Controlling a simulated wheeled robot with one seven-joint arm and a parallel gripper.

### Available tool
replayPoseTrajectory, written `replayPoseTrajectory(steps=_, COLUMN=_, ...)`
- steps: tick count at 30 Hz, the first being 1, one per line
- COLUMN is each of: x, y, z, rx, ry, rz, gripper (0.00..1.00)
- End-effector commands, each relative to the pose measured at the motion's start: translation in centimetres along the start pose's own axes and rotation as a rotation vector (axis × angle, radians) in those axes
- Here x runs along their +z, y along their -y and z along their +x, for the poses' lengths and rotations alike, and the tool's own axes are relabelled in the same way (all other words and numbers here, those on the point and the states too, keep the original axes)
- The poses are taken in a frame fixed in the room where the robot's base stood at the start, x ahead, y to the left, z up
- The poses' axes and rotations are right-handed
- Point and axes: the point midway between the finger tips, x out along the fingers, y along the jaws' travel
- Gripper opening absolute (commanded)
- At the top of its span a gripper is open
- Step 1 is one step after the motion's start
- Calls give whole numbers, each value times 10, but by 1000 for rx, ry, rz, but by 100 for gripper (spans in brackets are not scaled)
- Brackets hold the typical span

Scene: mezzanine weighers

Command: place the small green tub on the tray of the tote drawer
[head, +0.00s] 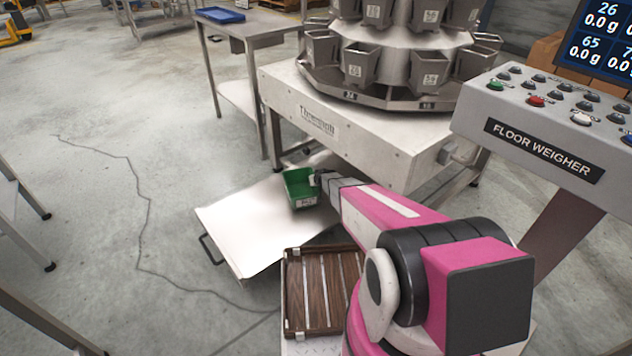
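The small green tub (298,190) is upright and open at the top, with a pale label on its near side. It shows over the far right part of the tote drawer's pale flat tray (240,228). I cannot tell whether its base touches the tray. The drawer is pulled out, with a dark handle at its left edge. My gripper (316,180) is at the tub's right rim, reaching in from the right. Its fingers are small and partly hidden, so I cannot tell whether they are closed on the rim.
A brown slatted wooden crate (318,296) sits close in front of the tray. The multihead weigher's steel base (350,130) stands behind, and the floor weigher console (545,125) is at right. A side table (250,28) bears a blue tray (220,14). Open floor lies left.

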Motion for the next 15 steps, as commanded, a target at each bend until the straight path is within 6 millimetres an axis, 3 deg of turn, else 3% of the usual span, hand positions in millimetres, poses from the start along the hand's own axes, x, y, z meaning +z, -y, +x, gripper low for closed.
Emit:
replayPoseTrajectory(steps=11, x=4, y=0, z=5, rx=0, ry=-1, rz=1, gripper=0)
replayPoseTrajectory(steps=14, x=4, y=0, z=4, rx=0, ry=-1, rz=1, gripper=31)
replayPoseTrajectory(steps=15, x=4, y=0, z=4, rx=0, ry=-1, rz=1, gripper=35)
